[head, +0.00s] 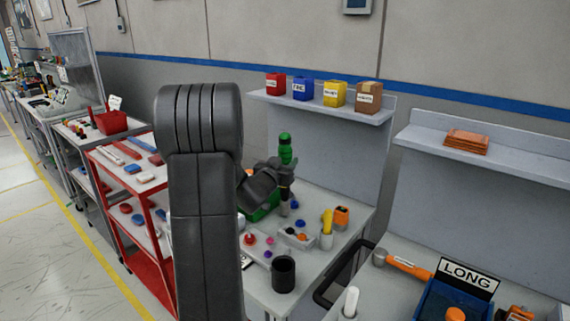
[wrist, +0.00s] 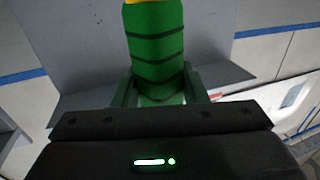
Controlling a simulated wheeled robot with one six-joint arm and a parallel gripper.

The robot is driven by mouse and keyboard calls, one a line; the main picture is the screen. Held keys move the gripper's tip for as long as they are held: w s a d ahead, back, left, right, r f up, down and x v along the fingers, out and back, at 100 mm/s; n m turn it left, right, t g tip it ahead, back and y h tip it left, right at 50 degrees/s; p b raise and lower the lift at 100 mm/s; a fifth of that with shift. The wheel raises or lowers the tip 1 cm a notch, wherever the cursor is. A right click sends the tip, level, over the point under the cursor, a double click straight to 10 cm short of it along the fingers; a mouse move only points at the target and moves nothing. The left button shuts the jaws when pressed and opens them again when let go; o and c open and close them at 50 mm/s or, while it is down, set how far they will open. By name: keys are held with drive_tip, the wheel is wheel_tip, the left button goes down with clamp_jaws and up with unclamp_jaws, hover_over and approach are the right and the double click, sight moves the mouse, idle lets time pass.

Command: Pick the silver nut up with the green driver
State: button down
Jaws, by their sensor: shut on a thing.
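The green driver (head: 286,150) is upright in my gripper (head: 287,172) above the workbench, with its green handle rising above the jaws. In the wrist view the ridged green handle (wrist: 157,45) sits between the two fingers of my gripper (wrist: 158,92), which is shut on it. A grey shaft or socket (head: 284,208) shows below the gripper, close over the bench top. I cannot tell whether its lower end touches anything. I cannot make out the silver nut; it is too small or hidden.
Small coloured pieces lie on the bench, including a red one (head: 249,239) and a blue one (head: 300,223). A black cup (head: 284,274) stands at the front, and a yellow-handled tool (head: 327,222) at the right. A green bin (head: 263,210) is partly hidden behind my arm.

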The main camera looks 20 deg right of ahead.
sight(282, 155)
drive_tip(key=shift+r+p, duration=1.15)
drive_tip(key=shift+r, duration=0.5)
